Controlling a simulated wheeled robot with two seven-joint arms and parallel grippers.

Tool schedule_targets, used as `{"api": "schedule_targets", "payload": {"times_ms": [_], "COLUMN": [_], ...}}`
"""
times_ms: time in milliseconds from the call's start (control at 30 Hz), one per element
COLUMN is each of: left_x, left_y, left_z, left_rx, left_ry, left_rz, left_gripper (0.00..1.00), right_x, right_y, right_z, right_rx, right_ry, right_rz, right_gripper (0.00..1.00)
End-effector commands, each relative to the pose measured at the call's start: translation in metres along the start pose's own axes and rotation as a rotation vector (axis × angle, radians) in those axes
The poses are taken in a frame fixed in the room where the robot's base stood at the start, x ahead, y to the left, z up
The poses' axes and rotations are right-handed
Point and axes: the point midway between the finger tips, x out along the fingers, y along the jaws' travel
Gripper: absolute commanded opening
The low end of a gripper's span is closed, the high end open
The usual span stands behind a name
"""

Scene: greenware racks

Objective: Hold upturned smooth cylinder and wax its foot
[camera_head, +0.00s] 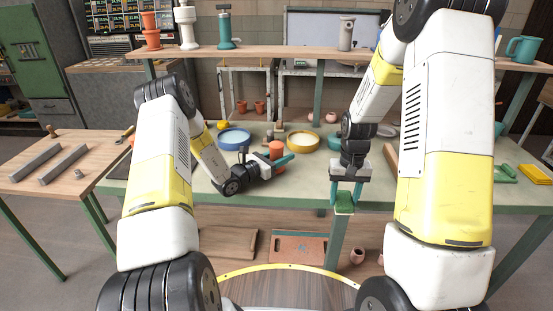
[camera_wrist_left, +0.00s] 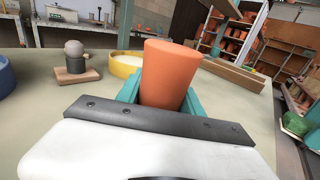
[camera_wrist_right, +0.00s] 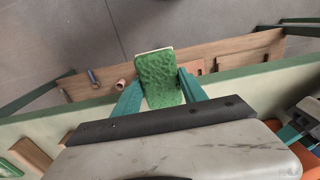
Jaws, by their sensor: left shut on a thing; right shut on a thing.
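The smooth orange cylinder (camera_head: 276,150) stands over the table in the head view. My left gripper (camera_head: 280,163) is shut on it from the left side. In the left wrist view the cylinder (camera_wrist_left: 168,72) sits between the teal fingers, with its flat, wider end up. My right gripper (camera_head: 345,190) points down at the table's front edge and is shut on a green sponge-like block (camera_head: 344,203). In the right wrist view the green block (camera_wrist_right: 158,80) has a rough face and a pale edge, held between the teal fingers. No wax is clearly seen on the cylinder.
Behind the cylinder are a blue basin (camera_head: 234,138) and a yellow-rimmed basin (camera_head: 303,141). Yellow pads (camera_head: 535,174) lie at the right. A shelf (camera_head: 270,52) with pots spans the back.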

Motion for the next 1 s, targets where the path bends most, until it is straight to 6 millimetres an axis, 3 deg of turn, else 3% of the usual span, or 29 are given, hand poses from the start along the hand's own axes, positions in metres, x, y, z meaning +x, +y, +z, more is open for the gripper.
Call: {"api": "schedule_targets", "payload": {"times_ms": [33, 100, 133, 1000], "left_x": [0.0002, 0.0002, 0.0002, 0.0], "left_y": [0.0, 0.0, 0.0, -0.0002], "left_z": [0.0005, 0.0005, 0.0005, -0.0025], "left_rx": [0.0, 0.0, 0.0, 0.0], "left_ry": [-0.001, -0.001, -0.001, 0.001], "left_rz": [0.0, 0.0, 0.0, 0.0], "left_gripper": [0.16, 0.02, 0.0, 0.0], "right_x": [0.0, 0.0, -0.0001, 0.0], "right_y": [0.0, 0.0, 0.0, 0.0], "right_z": [0.0, 0.0, 0.0, 0.0], "right_rx": [0.0, 0.0, 0.0, 0.0], "right_ry": [0.0, 0.0, 0.0, 0.0], "right_rz": [0.0, 0.0, 0.0, 0.0], "right_gripper": [0.17, 0.17, 0.17, 0.17]}}
